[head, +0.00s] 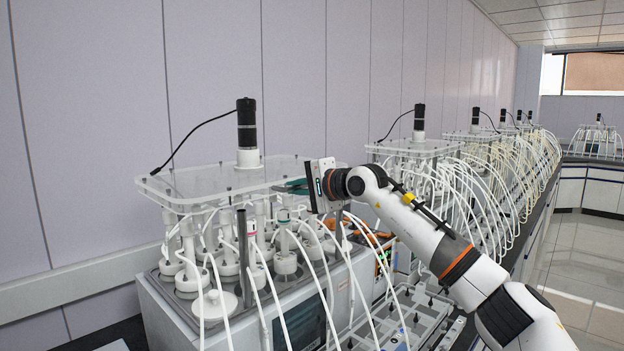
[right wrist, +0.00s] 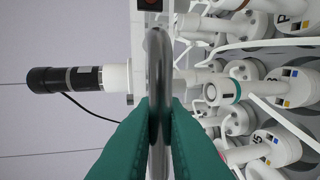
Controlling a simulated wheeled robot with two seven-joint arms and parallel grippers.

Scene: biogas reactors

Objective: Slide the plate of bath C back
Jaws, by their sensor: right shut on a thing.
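A clear plate (head: 205,182) lies over the nearest bath (head: 185,312) in the head view. A black motor (head: 246,122) stands upright on it, on a white mount. My right gripper (head: 285,186) is at the plate's right front edge. The motor shows sideways there (right wrist: 62,79). I cannot read a letter C on the bath. My left gripper is not in view.
White bottles (head: 285,262) with several tubes stand under the plate. A round white lid (head: 215,304) sits at the bath's front. Further baths with motors (head: 419,117) line the bench to the right. The wall (head: 120,80) is behind.

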